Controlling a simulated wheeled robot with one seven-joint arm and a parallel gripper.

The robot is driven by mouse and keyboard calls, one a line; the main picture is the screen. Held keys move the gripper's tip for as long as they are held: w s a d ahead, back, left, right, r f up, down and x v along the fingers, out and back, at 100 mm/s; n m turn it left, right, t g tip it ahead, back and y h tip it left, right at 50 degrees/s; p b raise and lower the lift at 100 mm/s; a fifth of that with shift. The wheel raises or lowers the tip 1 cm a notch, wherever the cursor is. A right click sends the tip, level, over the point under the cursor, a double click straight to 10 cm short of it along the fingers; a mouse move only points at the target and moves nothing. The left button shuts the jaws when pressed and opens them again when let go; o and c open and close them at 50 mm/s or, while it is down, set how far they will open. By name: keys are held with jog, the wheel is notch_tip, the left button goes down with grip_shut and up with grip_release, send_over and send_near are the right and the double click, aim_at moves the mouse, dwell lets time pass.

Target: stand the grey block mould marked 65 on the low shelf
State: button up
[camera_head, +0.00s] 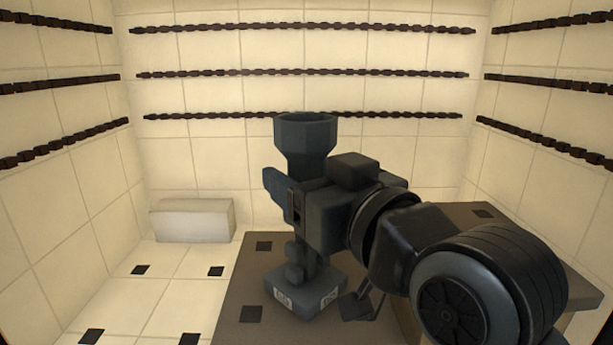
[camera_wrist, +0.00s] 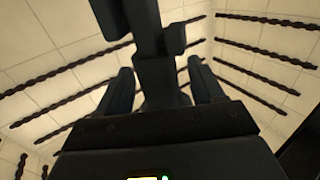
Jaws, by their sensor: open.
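A dark blue-grey piece (camera_head: 305,133) with a flared, faceted cup on top, a narrow stem and a square base stands upright on a brown slab (camera_head: 240,300). Its base carries small white labels; I cannot read the digits for certain. My gripper (camera_head: 286,197) is at the middle of the piece's height, its fingers open on either side of it. The hand hides part of the stem. In the wrist view the piece (camera_wrist: 155,75) rises between my two fingers; whether they touch it I cannot tell.
A low cream block (camera_head: 193,220) stands against the back wall at left. A small dark item (camera_head: 358,304) lies beside the piece's base. Dark square patches mark the floor and slab. Dark twisted rods line the tiled walls. The floor at left is clear.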

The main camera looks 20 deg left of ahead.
jog(key=shift+r, duration=0.2)
jog(key=shift+s+d+f, duration=0.1)
jog(key=shift+s+d, duration=0.05)
jog(key=shift+d, duration=0.15)
jog(key=b+v, duration=0.2)
jog(key=v, duration=0.9)
